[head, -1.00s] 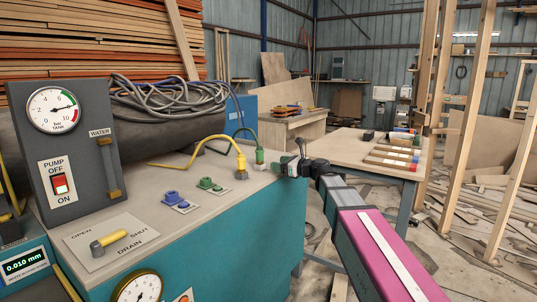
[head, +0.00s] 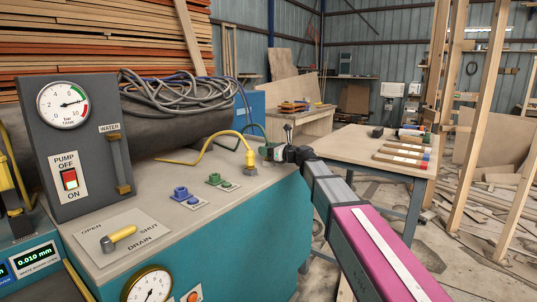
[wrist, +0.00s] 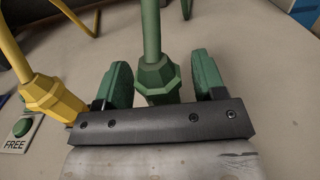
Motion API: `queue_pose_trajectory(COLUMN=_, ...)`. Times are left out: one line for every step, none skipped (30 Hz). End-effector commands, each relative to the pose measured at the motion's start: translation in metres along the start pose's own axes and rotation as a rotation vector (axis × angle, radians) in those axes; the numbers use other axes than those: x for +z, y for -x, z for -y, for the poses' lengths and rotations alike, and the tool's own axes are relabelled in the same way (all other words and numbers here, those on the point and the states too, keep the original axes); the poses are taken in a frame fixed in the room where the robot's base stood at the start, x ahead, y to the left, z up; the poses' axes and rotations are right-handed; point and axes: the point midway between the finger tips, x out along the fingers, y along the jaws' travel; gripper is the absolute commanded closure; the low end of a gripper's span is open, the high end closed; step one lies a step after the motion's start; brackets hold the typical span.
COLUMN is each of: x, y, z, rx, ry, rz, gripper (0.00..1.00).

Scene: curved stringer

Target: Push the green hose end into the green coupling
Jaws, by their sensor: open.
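The green hose end (wrist: 158,80) stands upright between the two green finger pads of my gripper (wrist: 160,68) in the wrist view. My gripper is open, with a gap showing on both sides of the hose end. In the head view my gripper (head: 268,153) is at the back right corner of the bench top and mostly hides the hose end. The green coupling (head: 215,179) sits on a small plate nearer the front of the bench, left of my gripper, with nothing in it.
The yellow hose end (head: 250,158) stands just left of my gripper and also shows in the wrist view (wrist: 42,92). A blue coupling (head: 182,192) sits left of the green one. The pump panel (head: 75,140) and drain lever (head: 119,235) are further left.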

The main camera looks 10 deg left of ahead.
Motion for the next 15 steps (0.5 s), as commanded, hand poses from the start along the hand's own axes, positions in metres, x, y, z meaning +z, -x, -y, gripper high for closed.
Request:
queue_pose_trajectory(x=-0.0002, y=-0.0093, z=0.0007, rx=0.002, ry=0.0, rz=-0.001, gripper=0.36)
queue_pose_trajectory(x=-0.0003, y=-0.0123, z=0.0004, rx=0.002, ry=0.0, rz=-0.001, gripper=0.36)
queue_pose_trajectory(x=-0.0004, y=-0.0149, z=0.0002, rx=0.001, ry=0.0, rz=-0.001, gripper=0.36)
queue_pose_trajectory(x=-0.0004, y=-0.016, z=0.0001, rx=0.001, ry=0.0, rz=-0.001, gripper=0.36)
queue_pose_trajectory(x=-0.0005, y=-0.0165, z=-0.0001, rx=0.0, ry=0.0, rz=-0.001, gripper=0.36)
queue_pose_trajectory(x=-0.0005, y=-0.0164, z=-0.0003, rx=0.0, ry=0.0, rz=-0.001, gripper=0.36)
queue_pose_trajectory(x=-0.0005, y=-0.0161, z=-0.0004, rx=0.0, ry=0.0, rz=-0.001, gripper=0.36)
queue_pose_trajectory(x=-0.0005, y=-0.0158, z=-0.0005, rx=0.0, ry=0.0, rz=-0.001, gripper=0.36)
queue_pose_trajectory(x=-0.0005, y=-0.0157, z=-0.0005, rx=0.0, ry=0.0, rz=-0.001, gripper=0.36)
queue_pose_trajectory(x=-0.0005, y=-0.0156, z=-0.0005, rx=0.0, ry=0.0, rz=-0.001, gripper=0.36)
queue_pose_trajectory(x=-0.0005, y=-0.0156, z=-0.0005, rx=0.0, ry=0.0, rz=-0.001, gripper=0.43)
queue_pose_trajectory(x=-0.0005, y=-0.0156, z=-0.0005, rx=0.0, ry=0.0, rz=-0.001, gripper=0.56)
queue_pose_trajectory(x=-0.0006, y=-0.0156, z=-0.0005, rx=0.0, ry=0.0, rz=-0.001, gripper=0.65)
queue_pose_trajectory(x=-0.0006, y=-0.0155, z=-0.0005, rx=0.0, ry=0.0, rz=-0.001, gripper=0.75)
queue_pose_trajectory(x=-0.0006, y=-0.0155, z=-0.0005, rx=0.0, ry=0.0, rz=-0.001, gripper=0.87)
